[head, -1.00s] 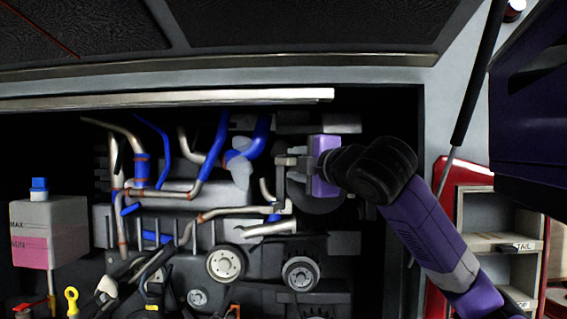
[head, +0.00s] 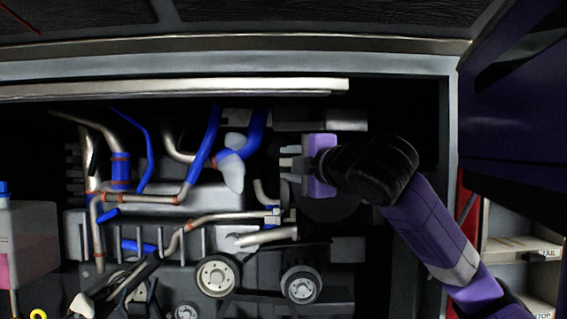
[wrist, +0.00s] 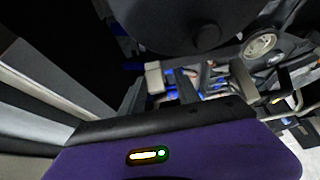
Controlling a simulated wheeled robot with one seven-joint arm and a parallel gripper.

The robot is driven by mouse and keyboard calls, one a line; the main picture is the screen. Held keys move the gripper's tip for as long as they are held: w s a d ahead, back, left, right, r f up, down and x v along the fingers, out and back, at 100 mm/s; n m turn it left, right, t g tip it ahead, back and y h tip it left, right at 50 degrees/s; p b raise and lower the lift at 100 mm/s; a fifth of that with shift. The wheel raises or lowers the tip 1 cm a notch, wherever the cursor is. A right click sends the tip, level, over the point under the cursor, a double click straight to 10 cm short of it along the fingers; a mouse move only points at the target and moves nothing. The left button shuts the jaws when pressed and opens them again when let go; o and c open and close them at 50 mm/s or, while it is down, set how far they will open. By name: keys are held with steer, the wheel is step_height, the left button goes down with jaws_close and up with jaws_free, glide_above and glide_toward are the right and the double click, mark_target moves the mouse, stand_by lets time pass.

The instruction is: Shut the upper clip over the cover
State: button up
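My gripper (head: 289,156) is at the right part of the engine bay in the head view, its purple body to the right and its fingers pointing left. In the wrist view two finger ends (wrist: 198,80) stand apart with a gap between them, and I see nothing held. A dark round housing (wrist: 185,20) with a small knob fills the top of the wrist view, close to the fingers. It may be the covered part. In the head view a dark round shape (head: 330,208) shows just below my gripper. I cannot make out the upper clip in either view.
Silver and blue pipes (head: 205,160) run over the grey engine left of my gripper. Pulleys (head: 217,276) sit below. A pale bar (head: 200,90) crosses above the bay. A tank (head: 35,240) stands at left, and a red-edged shelf unit (head: 525,245) at right.

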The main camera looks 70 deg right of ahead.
jaws_close()
steer(key=shift+d+y, duration=0.1)
steer(key=shift+y, duration=0.2)
steer(key=n+t+y, duration=0.1)
steer(key=n+y, duration=0.1)
steer(key=n+t+y+b, duration=0.1)
steer(key=y, duration=0.2)
steer(key=d+n+t+y, duration=0.1)
steer(key=n+y, duration=0.1)
steer(key=shift+s+n+t, duration=0.25)
steer(key=shift+n+t, duration=0.05)
steer(key=shift+d+y, duration=0.1)
steer(key=shift+y, duration=0.4)
steer(key=shift+d+n, duration=0.1)
steer(key=shift+n, duration=0.2)
